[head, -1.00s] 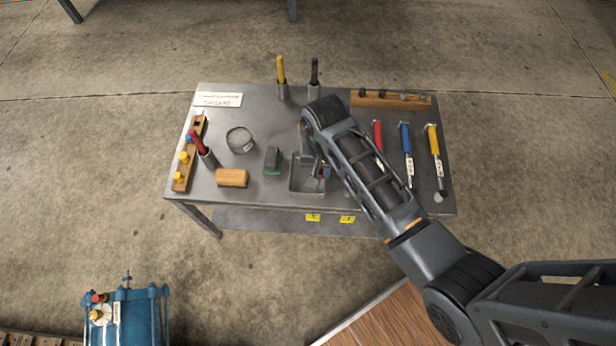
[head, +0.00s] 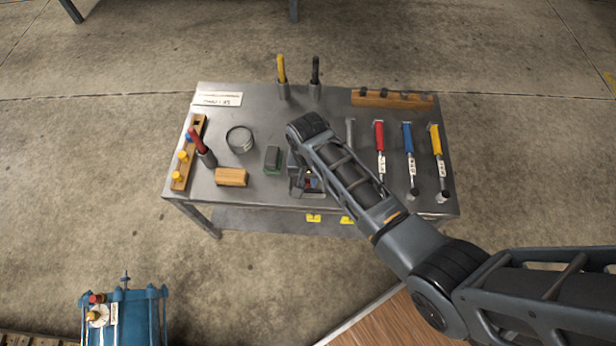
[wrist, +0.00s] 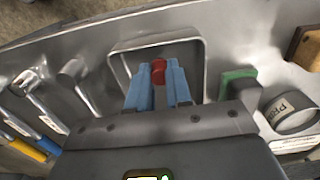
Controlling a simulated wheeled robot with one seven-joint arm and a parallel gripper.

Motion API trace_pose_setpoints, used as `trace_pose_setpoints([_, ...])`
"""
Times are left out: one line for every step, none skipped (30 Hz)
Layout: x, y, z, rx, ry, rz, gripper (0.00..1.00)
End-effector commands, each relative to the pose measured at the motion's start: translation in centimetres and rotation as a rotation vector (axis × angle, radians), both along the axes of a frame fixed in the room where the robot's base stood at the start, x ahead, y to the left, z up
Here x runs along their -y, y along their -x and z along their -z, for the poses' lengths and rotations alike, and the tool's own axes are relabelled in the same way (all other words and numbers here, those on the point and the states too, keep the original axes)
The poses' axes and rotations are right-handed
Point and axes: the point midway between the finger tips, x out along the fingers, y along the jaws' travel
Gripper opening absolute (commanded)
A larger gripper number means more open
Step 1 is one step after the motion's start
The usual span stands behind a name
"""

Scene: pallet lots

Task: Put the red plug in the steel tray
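The red plug (wrist: 158,67) sits between the two blue fingertips of my gripper (wrist: 159,80) in the wrist view, with both fingers against its sides. In the head view the gripper (head: 311,180) is over the steel tray, largely hidden by my arm. The steel tray (wrist: 203,62) is a shallow square tray with a thin rim; its front part shows in the head view (head: 294,193). The plug appears inside the tray's outline; I cannot tell whether it touches the tray's floor.
A green-based block (head: 272,159), a wooden block (head: 232,177) and a round tin (head: 240,140) stand left of the tray. A wooden rack (head: 180,183) with yellow and blue plugs is at the far left. Colour-handled tools (head: 379,135) lie to the right.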

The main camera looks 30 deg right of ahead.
Motion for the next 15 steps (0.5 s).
trace_pose_setpoints([0.01,0.01,-0.01,0.0,0.0,0.0,0.24])
trace_pose_setpoints([0.01,0.01,-0.01,0.0,0.0,0.0,0.27])
trace_pose_setpoints([0.01,0.01,-0.01,0.0,0.0,0.0,0.31])
trace_pose_setpoints([0.01,0.01,-0.01,0.0,0.0,0.0,0.34])
trace_pose_setpoints([0.01,0.01,-0.01,0.0,0.0,0.0,0.37])
trace_pose_setpoints([0.01,0.01,-0.01,0.0,0.0,0.0,0.41])
trace_pose_setpoints([0.01,0.01,-0.02,0.0,0.0,0.0,0.42])
trace_pose_setpoints([0.01,0.01,-0.01,0.0,0.0,0.0,0.42])
trace_pose_setpoints([0.01,0.01,-0.02,0.0,0.0,0.0,0.42])
trace_pose_setpoints([0.01,0.01,-0.02,0.0,0.0,0.0,0.42])
trace_pose_setpoints([0.01,0.01,-0.02,0.0,0.0,0.0,0.42])
trace_pose_setpoints([0.01,0.01,-0.02,0.0,0.0,0.0,0.42])
trace_pose_setpoints([0.01,0.01,-0.05,0.0,0.0,0.0,0.42])
trace_pose_setpoints([0.01,0.01,-0.12,0.0,0.0,0.0,0.42])
trace_pose_setpoints([0.01,-0.01,-0.26,0.001,0.001,0.0,0.42])
